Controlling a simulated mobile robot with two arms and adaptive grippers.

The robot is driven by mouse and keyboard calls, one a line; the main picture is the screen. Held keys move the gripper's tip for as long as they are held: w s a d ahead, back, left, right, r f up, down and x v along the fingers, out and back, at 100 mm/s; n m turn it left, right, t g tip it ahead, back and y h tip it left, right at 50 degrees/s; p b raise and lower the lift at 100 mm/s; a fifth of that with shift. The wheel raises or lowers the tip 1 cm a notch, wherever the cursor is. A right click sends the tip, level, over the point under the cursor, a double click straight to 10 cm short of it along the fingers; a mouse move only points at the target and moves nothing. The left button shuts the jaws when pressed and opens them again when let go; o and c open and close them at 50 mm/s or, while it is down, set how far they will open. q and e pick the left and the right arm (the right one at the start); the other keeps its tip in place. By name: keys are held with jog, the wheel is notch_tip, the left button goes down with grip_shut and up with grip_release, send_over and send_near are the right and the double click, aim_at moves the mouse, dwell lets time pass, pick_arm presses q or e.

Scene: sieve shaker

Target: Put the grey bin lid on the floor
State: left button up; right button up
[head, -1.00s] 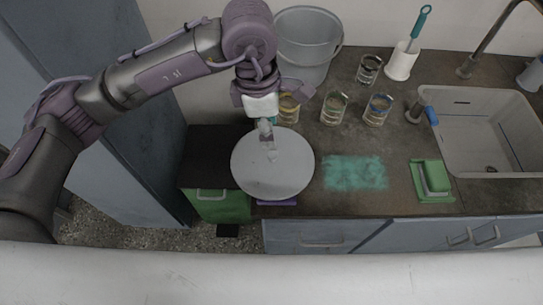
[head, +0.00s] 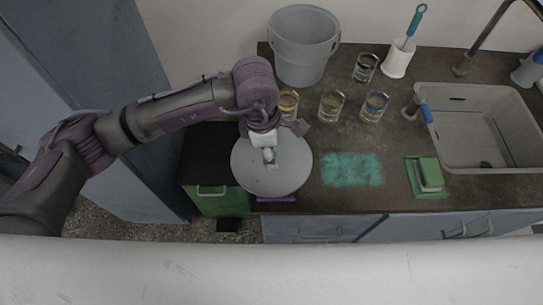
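The grey bin lid (head: 254,181) is a round disc at the left end of the dark counter, with a small light handle in its middle. My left gripper (head: 268,157) comes down from above, with its fingers at the handle. The fingers and handle overlap in the view, so I cannot tell if they are closed on it. What lies under the lid is mostly hidden. The speckled floor (head: 180,232) shows at the lower left, in front of the cabinets. My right gripper is not in view.
A grey bucket (head: 304,50) and several glass jars stand behind the lid. A dark-topped green cabinet (head: 222,203) stands left of the counter.

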pick_arm(q)
grip_shut()
jog(key=shift+r, duration=0.1)
